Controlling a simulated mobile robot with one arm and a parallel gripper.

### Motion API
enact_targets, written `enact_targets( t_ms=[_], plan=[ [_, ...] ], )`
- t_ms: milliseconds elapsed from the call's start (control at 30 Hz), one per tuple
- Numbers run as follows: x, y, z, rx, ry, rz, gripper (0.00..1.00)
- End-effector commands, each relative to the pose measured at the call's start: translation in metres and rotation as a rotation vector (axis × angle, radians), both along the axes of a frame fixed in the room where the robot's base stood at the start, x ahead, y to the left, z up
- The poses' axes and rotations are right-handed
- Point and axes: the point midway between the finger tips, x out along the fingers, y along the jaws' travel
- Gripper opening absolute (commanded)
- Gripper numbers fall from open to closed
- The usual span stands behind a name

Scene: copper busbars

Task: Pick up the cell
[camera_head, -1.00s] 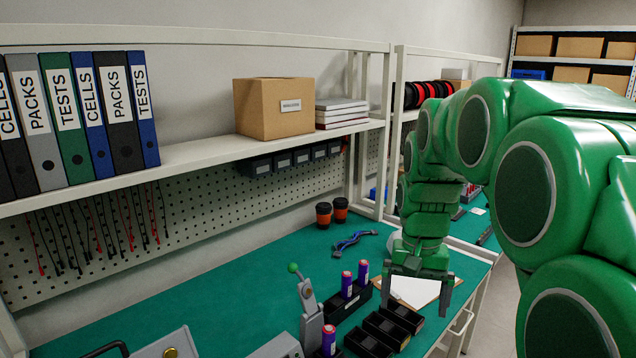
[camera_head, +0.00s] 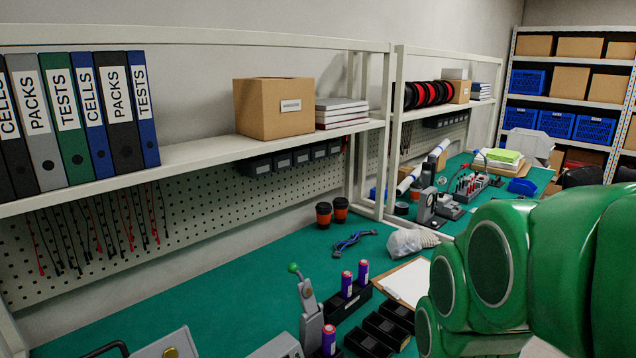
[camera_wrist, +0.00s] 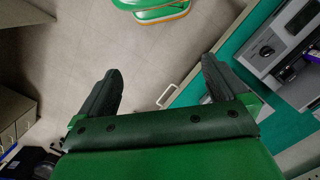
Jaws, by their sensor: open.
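Two purple cells with pale tops, (camera_head: 346,284) and (camera_head: 363,271), stand upright in a black holder (camera_head: 343,308) on the green workbench in the head view. A third purple cell (camera_head: 328,342) stands upright nearer the camera, beside the grey lever fixture (camera_head: 309,312). Which one is the task's cell I cannot tell. My gripper (camera_wrist: 157,70) is open and empty in the wrist view, over the floor off the bench edge. It is out of the head view, where only my green arm shows at the right.
Black empty bins (camera_head: 382,330) sit right of the holder. A clipboard with paper (camera_head: 408,282) and a clear bag (camera_head: 411,242) lie beyond. A grey device with a knob (camera_wrist: 275,55) is on the bench in the wrist view.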

Motion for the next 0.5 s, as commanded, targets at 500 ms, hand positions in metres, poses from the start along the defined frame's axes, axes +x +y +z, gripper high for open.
enact_targets(
  t_ms=[500],
  plan=[
    [-0.029, 0.001, -0.012, 0.002, 0.009, 0.028, 0.70]
  ],
)
